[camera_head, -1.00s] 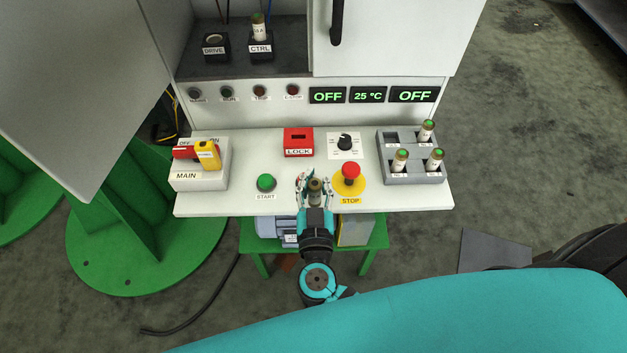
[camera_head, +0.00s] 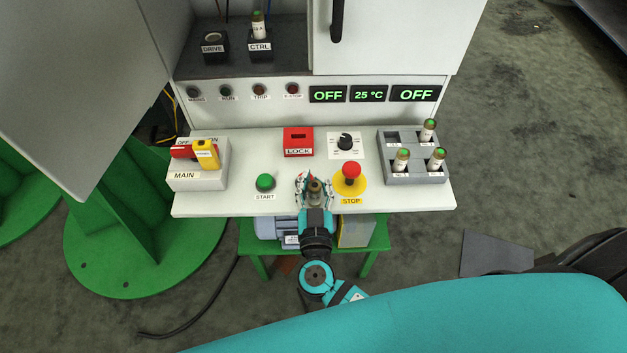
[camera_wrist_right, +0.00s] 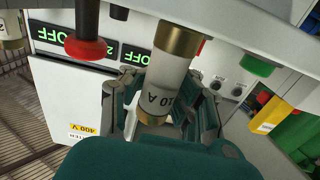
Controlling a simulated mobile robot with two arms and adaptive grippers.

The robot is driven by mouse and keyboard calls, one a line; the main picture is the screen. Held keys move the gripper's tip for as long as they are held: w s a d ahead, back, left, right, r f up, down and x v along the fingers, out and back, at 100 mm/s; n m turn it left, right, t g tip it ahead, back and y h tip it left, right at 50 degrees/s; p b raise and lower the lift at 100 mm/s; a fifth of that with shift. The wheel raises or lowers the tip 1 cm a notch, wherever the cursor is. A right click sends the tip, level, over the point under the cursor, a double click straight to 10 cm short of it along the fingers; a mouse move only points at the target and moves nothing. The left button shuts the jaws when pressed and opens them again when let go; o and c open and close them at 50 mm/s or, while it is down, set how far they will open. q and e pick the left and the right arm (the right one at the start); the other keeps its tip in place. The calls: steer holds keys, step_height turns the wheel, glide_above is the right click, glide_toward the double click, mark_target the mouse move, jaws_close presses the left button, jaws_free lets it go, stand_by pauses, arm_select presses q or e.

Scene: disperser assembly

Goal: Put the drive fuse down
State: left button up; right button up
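The drive fuse (camera_wrist_right: 170,82), a pale cylinder with brass end caps and a partly legible "A" rating, is between the fingers of my right gripper (camera_head: 315,186). In the head view the fuse (camera_head: 315,187) is upright at the front edge of the white desk, between the START button and the STOP button. The right wrist view shows the fingers (camera_wrist_right: 160,108) on both sides of it. Whether its lower end touches the desk is hard to tell. My left gripper is not in view.
The DRIVE socket (camera_head: 213,45) is empty; the CTRL socket (camera_head: 260,46) holds a fuse. A grey holder (camera_head: 418,178) at the right bears 3 fuses and has an empty slot. START (camera_head: 265,182), red STOP (camera_head: 351,171), the LOCK box (camera_head: 298,142) and a knob (camera_head: 344,143) surround the gripper.

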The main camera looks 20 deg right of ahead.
steer(key=shift+o, duration=1.3)
steer(key=shift+r, duration=0.15)
steer(key=v, duration=1.2)
